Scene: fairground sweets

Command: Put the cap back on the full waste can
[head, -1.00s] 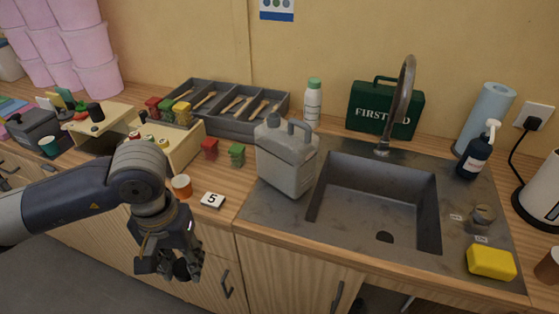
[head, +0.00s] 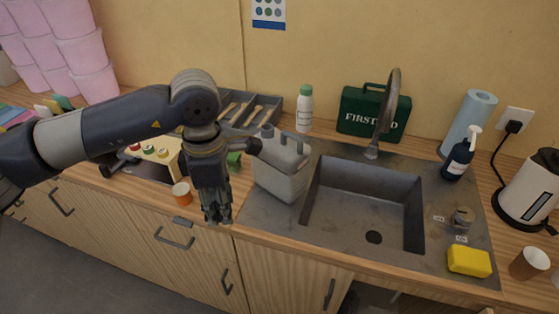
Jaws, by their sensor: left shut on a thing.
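The waste can (head: 283,172) is a grey jug with a top handle, upright on the metal surround left of the sink. Its neck (head: 267,131) is at the upper left, and I see no separate cap on it. My left gripper (head: 217,215) points down in front of the counter, left of the can. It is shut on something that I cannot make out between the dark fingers. A dark stub beside my left wrist overlaps the can's left edge in the picture; I cannot tell whether they touch. My right gripper is not in view.
The sink (head: 365,200) lies right of the can, with a tap (head: 388,110) behind. A small round metal piece (head: 463,216) and a yellow sponge (head: 469,262) are at right.

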